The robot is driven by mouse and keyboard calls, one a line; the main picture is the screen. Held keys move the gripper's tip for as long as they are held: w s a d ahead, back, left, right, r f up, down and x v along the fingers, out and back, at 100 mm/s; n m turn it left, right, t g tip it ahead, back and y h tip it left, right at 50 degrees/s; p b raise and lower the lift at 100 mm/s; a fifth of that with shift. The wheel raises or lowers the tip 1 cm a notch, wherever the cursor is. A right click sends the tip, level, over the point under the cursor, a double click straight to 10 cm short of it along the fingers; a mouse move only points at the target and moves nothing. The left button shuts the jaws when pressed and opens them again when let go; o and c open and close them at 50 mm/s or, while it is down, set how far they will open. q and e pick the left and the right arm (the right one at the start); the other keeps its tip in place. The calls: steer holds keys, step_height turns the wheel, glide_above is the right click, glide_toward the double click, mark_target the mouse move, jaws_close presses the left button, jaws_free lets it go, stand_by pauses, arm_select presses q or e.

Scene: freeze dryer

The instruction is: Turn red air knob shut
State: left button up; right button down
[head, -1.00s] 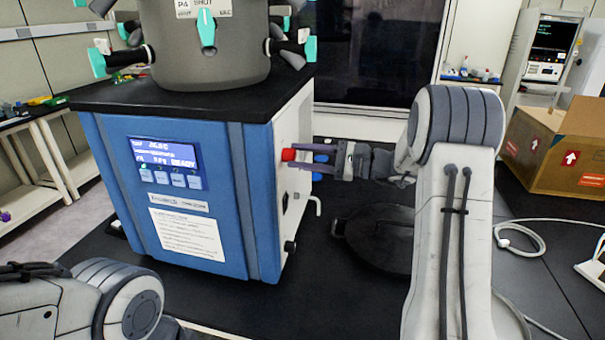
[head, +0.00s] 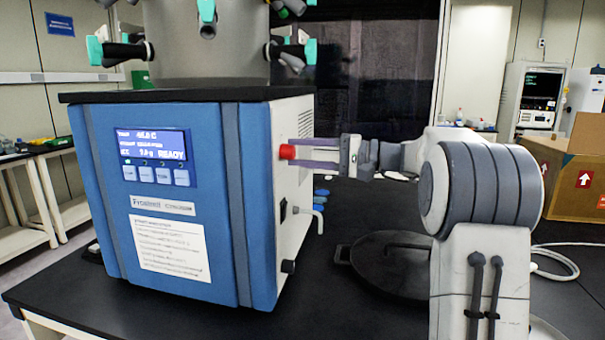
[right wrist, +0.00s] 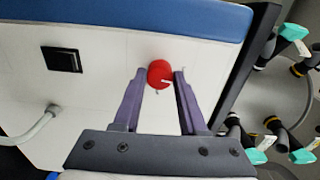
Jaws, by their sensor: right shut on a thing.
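The red air knob (head: 287,152) sticks out of the white right side panel of the blue freeze dryer (head: 214,145). My right gripper (head: 292,153) reaches in from the right, with its purple fingers on either side of the knob. In the right wrist view the round red knob (right wrist: 160,74) sits between the fingertips of my right gripper (right wrist: 161,73), which is shut on it. A small white mark shows on the knob's face. My left gripper is not in view.
Below the knob, the side panel has a black switch (right wrist: 62,60) and a bent grey pipe (right wrist: 36,127). A dark round lid (head: 390,258) lies on the black bench to the right. A cardboard box (head: 578,175) stands at the far right. Teal-handled valves (head: 122,50) ring the chamber above.

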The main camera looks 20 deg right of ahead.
steer(key=shift+f+n+b, duration=0.2)
steer(key=shift+n+b, duration=0.9)
steer(key=shift+b, duration=0.05)
steer(key=shift+c, duration=2.2)
jaws_free()
steer(key=shift+r, duration=0.1)
steer(key=shift+s, duration=0.1)
steer(key=v, duration=1)
steer(key=shift+d, duration=0.2)
steer(key=shift+s, duration=0.15)
